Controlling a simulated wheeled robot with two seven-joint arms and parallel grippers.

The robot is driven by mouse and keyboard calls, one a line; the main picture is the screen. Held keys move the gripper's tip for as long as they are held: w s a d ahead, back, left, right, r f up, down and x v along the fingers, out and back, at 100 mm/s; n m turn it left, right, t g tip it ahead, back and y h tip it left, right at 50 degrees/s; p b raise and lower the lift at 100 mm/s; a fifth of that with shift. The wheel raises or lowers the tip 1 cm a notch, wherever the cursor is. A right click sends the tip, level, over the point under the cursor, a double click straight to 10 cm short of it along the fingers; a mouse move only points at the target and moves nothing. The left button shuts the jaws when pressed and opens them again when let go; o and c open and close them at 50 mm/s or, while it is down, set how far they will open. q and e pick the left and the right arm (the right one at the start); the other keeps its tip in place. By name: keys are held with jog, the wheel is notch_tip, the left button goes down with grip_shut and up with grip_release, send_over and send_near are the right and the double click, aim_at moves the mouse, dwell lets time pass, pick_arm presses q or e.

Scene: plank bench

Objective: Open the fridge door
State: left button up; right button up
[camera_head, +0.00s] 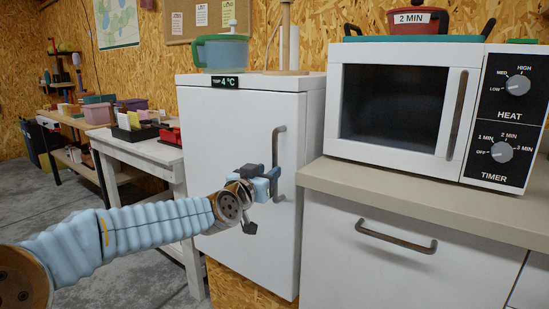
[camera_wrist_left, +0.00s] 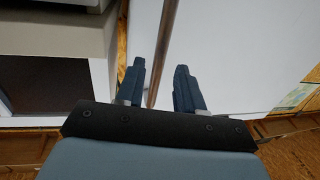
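The white fridge (camera_head: 235,125) stands left of the counter, and its door looks closed. Its dark vertical handle (camera_head: 277,140) is near the door's right edge. My left gripper (camera_head: 275,180) is at the lower part of this handle. In the left wrist view, the two blue-grey fingers of the left gripper (camera_wrist_left: 160,85) are apart, with the handle (camera_wrist_left: 163,45) running between them. A gap shows between each finger and the bar, so no grip is seen. Whether the bar is fully inside the fingers is hard to tell. My right gripper is not in view.
The counter (camera_head: 400,195) with a drawer and the white microwave (camera_head: 400,100) stand close on the fridge's right. A teal pot (camera_head: 220,52) sits on the fridge. A white side table (camera_head: 145,152) stands to its left. Open floor (camera_head: 130,275) lies in front at left.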

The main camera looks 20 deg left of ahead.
aim_at(273, 167)
pick_arm(q)
jog(key=w, duration=0.1)
jog(key=w+p, duration=0.1)
jog(key=w, duration=0.3)
jog(key=shift+d, duration=0.4)
grip_shut()
